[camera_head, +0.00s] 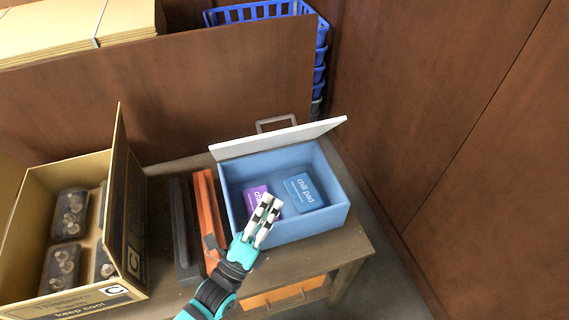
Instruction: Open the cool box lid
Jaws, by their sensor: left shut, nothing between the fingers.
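The cool box (290,228) is a blue open-topped box at the right of the table. Its white lid (275,138) stands raised at the back edge, with a grey handle (276,122) behind it. Inside the box lie a blue chill pad (304,193) and a purple pack (256,197). My left gripper (271,204) is shut and empty, over the front left part of the box, and hides part of the purple pack. Whether it touches the box cannot be told. My right gripper is not in view.
Orange (207,215) and dark (183,230) long pieces lie between the boxes. Blue crates (262,12) are stacked behind a brown panel (200,85). A brown wall (430,110) rises at the right.

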